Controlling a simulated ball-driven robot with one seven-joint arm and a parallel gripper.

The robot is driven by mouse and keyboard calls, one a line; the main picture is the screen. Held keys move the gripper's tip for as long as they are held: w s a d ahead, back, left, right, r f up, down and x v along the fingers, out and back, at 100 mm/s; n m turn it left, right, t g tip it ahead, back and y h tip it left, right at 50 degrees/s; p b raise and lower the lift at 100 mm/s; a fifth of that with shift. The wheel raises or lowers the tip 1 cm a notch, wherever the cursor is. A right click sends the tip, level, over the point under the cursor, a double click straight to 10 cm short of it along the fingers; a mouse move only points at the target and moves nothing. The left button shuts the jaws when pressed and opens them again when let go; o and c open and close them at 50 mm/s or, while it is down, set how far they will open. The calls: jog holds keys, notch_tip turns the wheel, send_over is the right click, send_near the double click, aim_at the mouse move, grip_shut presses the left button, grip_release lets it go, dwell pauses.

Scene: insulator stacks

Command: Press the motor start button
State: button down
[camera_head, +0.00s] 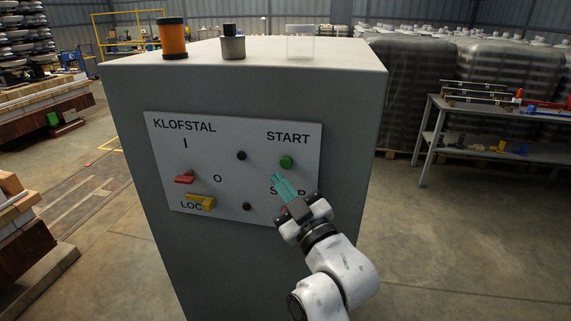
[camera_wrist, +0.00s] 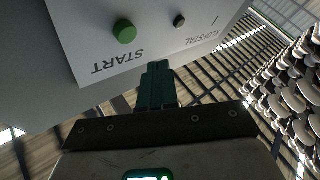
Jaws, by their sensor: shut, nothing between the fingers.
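The green start button (camera_head: 286,161) is on the right part of a light panel (camera_head: 232,137), under the word START. In the wrist view the button (camera_wrist: 124,31) is a round green knob up and left of my fingertips. My gripper (camera_head: 279,181) has teal fingers, shut and empty, just below and slightly left of the button in the head view. In the wrist view the gripper (camera_wrist: 157,66) points at the panel and appears apart from the button. My gripper covers part of the STOP label, and the stop control is mostly hidden behind it.
The panel also has a red switch (camera_head: 184,179), a yellow lock piece (camera_head: 201,202) and black knobs. It is on a grey cabinet (camera_head: 345,130) with an orange cylinder (camera_head: 173,38), a metal can (camera_head: 233,46) and a clear container (camera_head: 300,43) on top. A workbench (camera_head: 431,112) stands at right.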

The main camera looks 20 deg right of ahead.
aim_at(286, 163)
jog(key=shift+w+d+b, duration=0.3)
jog(key=shift+w+d, duration=0.2)
jog(key=shift+w, duration=0.2)
jog(key=shift+w+d+b, duration=0.25)
jog(key=shift+w+d, duration=0.2)
jog(key=shift+w, duration=0.2)
jog(key=shift+d, duration=0.1)
dwell(1.1)
jog(key=shift+w+d+b, duration=0.15)
jog(key=shift+w+b, duration=0.15)
jog(key=shift+b, duration=0.15)
jog(key=shift+w+d+b, duration=0.3)
jog(key=shift+w+b, duration=0.05)
jog(key=shift+w, duration=0.05)
dwell(0.8)
jog(key=shift+a, duration=0.1)
jog(key=shift+s+a+p, duration=0.4)
jog(key=shift+s+a, duration=0.05)
jog(key=shift+s, duration=0.3)
